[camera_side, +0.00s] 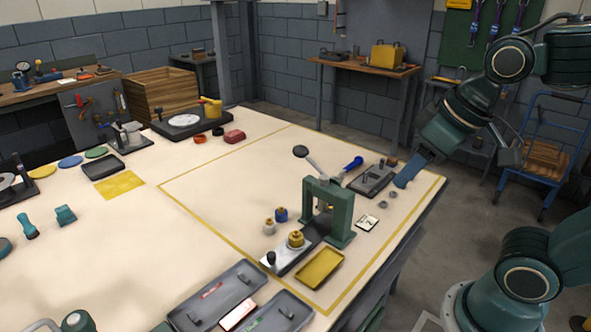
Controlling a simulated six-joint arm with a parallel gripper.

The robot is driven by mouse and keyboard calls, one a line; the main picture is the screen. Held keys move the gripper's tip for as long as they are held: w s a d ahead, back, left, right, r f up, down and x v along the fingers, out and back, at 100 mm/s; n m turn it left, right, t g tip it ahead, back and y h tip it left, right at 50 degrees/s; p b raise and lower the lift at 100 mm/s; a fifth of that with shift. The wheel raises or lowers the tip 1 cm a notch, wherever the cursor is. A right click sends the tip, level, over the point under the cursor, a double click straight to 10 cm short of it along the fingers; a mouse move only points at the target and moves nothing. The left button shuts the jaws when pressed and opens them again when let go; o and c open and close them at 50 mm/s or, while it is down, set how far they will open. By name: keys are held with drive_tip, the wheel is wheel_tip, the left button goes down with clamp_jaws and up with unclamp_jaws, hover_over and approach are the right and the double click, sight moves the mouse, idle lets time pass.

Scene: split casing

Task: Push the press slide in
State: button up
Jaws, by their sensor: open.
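The green arbor press (341,215) stands upright inside the yellow outline on the table, with its lever (315,163) angled up to a black knob. The press slide (284,259) is a metal plate sticking out of the press toward the lower left, with a black knob at its outer end. A brass round part (296,239) sits on the slide, outside the press frame. My gripper (403,182) is open, to the right of the press and apart from the slide, over the table's right side. Its fingertips are small and partly unclear here.
A yellow tray (320,268) lies right beside the slide. Small blue (281,214) and pale (269,227) cylinders stand on its left. A dark fixture (371,180) and a blue-handled tool (353,163) lie behind the press. Grey trays (217,292) lie at the front.

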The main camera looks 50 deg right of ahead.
drive_tip(key=w+a+g, duration=0.2)
drive_tip(key=w, duration=0.6)
drive_tip(key=n+g, duration=0.2)
drive_tip(key=g, duration=0.1)
hover_over(271, 254)
wheel_tip(271, 254, down, 15)
drive_tip(key=shift+r, duration=0.1)
wheel_tip(271, 254, down, 14)
drive_tip(key=shift+r, duration=0.1)
clamp_jaws()
